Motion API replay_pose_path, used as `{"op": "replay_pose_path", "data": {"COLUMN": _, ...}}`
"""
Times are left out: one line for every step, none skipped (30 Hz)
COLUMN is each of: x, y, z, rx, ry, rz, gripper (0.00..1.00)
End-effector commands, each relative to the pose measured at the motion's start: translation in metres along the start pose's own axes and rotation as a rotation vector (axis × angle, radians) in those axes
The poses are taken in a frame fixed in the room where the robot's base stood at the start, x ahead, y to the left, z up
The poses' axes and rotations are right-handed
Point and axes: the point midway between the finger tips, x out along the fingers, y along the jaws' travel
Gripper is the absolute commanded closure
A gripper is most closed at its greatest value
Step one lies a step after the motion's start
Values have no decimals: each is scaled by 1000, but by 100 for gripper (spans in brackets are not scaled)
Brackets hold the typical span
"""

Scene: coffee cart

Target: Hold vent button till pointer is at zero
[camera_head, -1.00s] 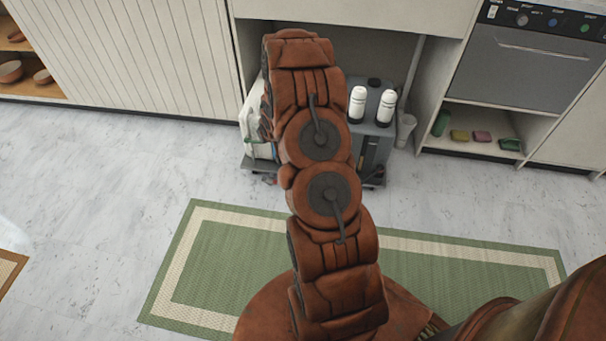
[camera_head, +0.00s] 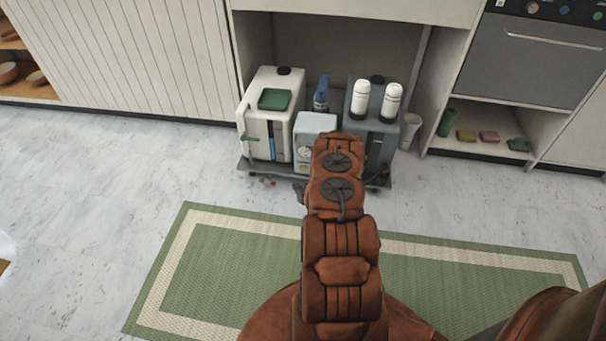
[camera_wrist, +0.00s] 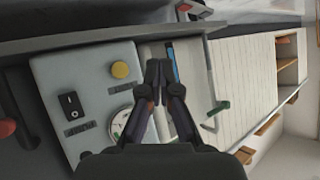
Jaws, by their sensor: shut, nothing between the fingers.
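A small pale blue-grey unit (camera_head: 318,124) stands in the middle of the low cart, partly behind my arm. In the wrist view its panel (camera_wrist: 85,60) appears turned sideways. My gripper (camera_wrist: 157,64) is shut and empty, in front of the panel's edge, right of the yellow button in the picture.
A white tank (camera_head: 257,130) with a green block on top stands left of the unit. A grey box (camera_head: 377,122) with two white bottles stands right. A blue-capped bottle (camera_head: 321,95) is behind. The cart sits in a cabinet recess; a green rug (camera_head: 240,270) covers the floor in front.

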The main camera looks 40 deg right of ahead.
Motion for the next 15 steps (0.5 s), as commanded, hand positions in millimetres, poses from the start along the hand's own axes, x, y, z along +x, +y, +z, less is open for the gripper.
{"op": "replay_pose_path", "data": {"x": 1, "y": 4, "z": 10, "rx": 7, "ry": 9, "rz": 0, "gripper": 100}}
{"op": "replay_pose_path", "data": {"x": 1, "y": 5, "z": 13, "rx": 9, "ry": 14, "rz": -1, "gripper": 100}}
{"op": "replay_pose_path", "data": {"x": 1, "y": 6, "z": 16, "rx": 11, "ry": 20, "rz": -2, "gripper": 100}}
{"op": "replay_pose_path", "data": {"x": 1, "y": 7, "z": 17, "rx": 13, "ry": 23, "rz": -2, "gripper": 100}}
{"op": "replay_pose_path", "data": {"x": 1, "y": 7, "z": 18, "rx": 14, "ry": 26, "rz": -2, "gripper": 100}}
{"op": "replay_pose_path", "data": {"x": 1, "y": 8, "z": 19, "rx": 15, "ry": 28, "rz": -3, "gripper": 100}}
{"op": "replay_pose_path", "data": {"x": 1, "y": 8, "z": 19, "rx": 16, "ry": 29, "rz": -3, "gripper": 100}}
{"op": "replay_pose_path", "data": {"x": 1, "y": 8, "z": 19, "rx": 16, "ry": 30, "rz": -3, "gripper": 100}}
{"op": "replay_pose_path", "data": {"x": 1, "y": 8, "z": 19, "rx": 16, "ry": 30, "rz": -3, "gripper": 100}}
{"op": "replay_pose_path", "data": {"x": 0, "y": 8, "z": 19, "rx": 16, "ry": 30, "rz": -3, "gripper": 100}}
{"op": "replay_pose_path", "data": {"x": 0, "y": 8, "z": 18, "rx": 16, "ry": 30, "rz": -3, "gripper": 100}}
{"op": "replay_pose_path", "data": {"x": 0, "y": 7, "z": 18, "rx": 16, "ry": 30, "rz": -3, "gripper": 100}}
{"op": "replay_pose_path", "data": {"x": 0, "y": 7, "z": 18, "rx": 16, "ry": 30, "rz": -3, "gripper": 100}}
{"op": "replay_pose_path", "data": {"x": 0, "y": 7, "z": 18, "rx": 16, "ry": 30, "rz": -3, "gripper": 100}}
{"op": "replay_pose_path", "data": {"x": 0, "y": 7, "z": 18, "rx": 16, "ry": 29, "rz": -3, "gripper": 100}}
